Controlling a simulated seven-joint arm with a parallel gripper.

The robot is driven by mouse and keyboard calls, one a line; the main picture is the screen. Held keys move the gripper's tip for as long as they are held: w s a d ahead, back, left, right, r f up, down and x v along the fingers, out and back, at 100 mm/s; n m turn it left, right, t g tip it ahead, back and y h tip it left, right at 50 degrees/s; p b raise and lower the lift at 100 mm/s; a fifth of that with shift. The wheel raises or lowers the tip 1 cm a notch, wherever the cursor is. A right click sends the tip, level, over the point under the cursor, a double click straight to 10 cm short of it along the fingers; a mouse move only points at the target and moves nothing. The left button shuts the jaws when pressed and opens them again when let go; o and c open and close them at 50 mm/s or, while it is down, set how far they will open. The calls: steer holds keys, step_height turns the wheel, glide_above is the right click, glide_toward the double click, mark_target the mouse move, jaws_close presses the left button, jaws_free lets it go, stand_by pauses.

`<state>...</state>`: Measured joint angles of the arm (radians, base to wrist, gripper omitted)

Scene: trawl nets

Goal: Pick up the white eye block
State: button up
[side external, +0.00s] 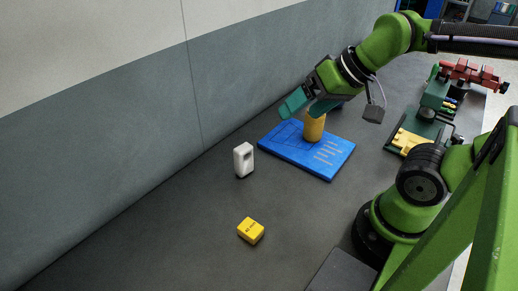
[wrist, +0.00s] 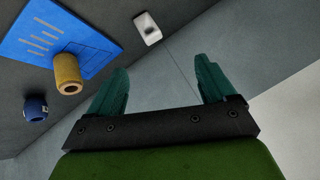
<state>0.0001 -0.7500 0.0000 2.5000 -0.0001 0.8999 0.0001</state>
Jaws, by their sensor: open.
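The white eye block (side external: 243,160) stands upright on the dark grey table, left of the blue board, with a dark hole near its top. In the wrist view the white eye block (wrist: 147,29) shows at the top, beyond the fingertips. My gripper (side external: 305,106) is above the far side of the blue board, to the right of the block and apart from it. In the wrist view my gripper (wrist: 163,78) has its two teal fingers spread, with nothing between them.
A yellow cylinder (side external: 313,127) stands on the blue board (side external: 329,167), close to my gripper. A yellow box (side external: 250,231) lies nearer the camera. A dark blue round piece (wrist: 36,108) shows in the wrist view. The grey wall (side external: 110,140) borders the table behind the block.

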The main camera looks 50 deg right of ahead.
steer(key=n+g+h, duration=0.2)
steer(key=g, duration=0.5)
glide_above(244, 159)
steer(key=f, duration=1.1)
steer(key=w+f, duration=0.1)
steer(key=f, duration=0.4)
steer(key=shift+d+f, duration=0.15)
steer(key=shift+d, duration=0.25)
steer(key=shift+s+a+f, duration=0.1)
steer(key=shift+f, duration=0.95)
steer(key=shift+s+a+f, duration=0.1)
steer(key=shift+s+f, duration=0.05)
steer(key=shift+f, duration=0.85)
steer(key=shift+s+a+f, duration=0.1)
steer(key=shift+f, duration=0.95)
steer(key=c, duration=1.1)
steer(key=shift+r, duration=0.1)
